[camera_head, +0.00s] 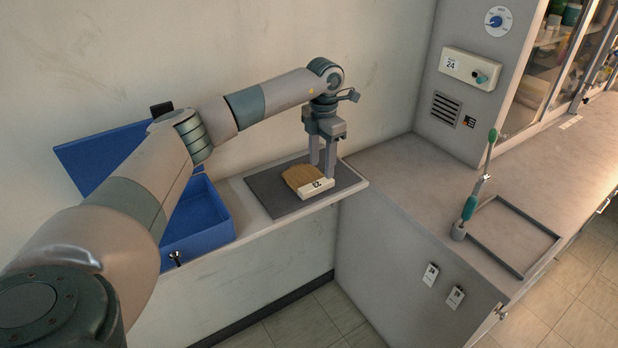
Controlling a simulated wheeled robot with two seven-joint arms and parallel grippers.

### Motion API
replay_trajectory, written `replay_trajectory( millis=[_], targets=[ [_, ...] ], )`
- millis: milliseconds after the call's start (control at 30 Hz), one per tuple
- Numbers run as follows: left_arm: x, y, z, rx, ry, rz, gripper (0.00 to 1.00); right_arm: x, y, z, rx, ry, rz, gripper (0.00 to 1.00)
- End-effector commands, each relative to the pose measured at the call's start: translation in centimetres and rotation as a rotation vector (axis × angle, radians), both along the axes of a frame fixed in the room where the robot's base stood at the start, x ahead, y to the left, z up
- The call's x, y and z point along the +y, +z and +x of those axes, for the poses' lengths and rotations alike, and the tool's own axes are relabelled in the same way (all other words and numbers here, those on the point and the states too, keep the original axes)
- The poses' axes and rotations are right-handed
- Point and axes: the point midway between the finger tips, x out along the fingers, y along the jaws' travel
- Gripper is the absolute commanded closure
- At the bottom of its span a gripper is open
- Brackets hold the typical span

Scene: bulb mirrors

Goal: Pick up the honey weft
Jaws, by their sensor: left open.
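The honey weft (298,178) is a honey-brown bundle with a white band labelled EZ (316,189) at its front right end. It lies on a dark grey mat (268,196) on a narrow shelf. My left gripper (322,170) points down, open, with its fingers at the back right side of the weft. I cannot tell whether the fingers touch it. My right gripper is not in view.
A blue box (205,222) with its lid open stands left of the mat, partly behind my left arm. On the right, a counter (400,165) carries a green-handled lever (480,180) and a dark rectangular frame (512,235). A wall rises behind the shelf.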

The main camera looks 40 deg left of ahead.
Motion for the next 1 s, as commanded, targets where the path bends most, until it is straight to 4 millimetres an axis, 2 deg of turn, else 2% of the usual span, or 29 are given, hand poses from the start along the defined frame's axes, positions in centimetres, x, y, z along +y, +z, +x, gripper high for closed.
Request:
replay_trajectory(
  millis=[133, 567, 767, 1000],
  targets=[
    [0.0, -0.8, 0.0, 0.001, 0.0, -0.001, 0.55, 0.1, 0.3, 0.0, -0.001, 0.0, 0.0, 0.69],
    [0.1, -1.1, -0.1, 0.001, 0.0, -0.001, 0.55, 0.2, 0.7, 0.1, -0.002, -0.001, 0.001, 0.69],
    [0.5, -2.6, -0.3, 0.004, 0.002, 0.001, 0.55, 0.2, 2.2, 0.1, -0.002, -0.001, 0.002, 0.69],
    [0.6, -5.4, -0.4, 0.004, 0.001, -0.001, 0.55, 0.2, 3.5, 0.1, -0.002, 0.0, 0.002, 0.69]
  ],
)
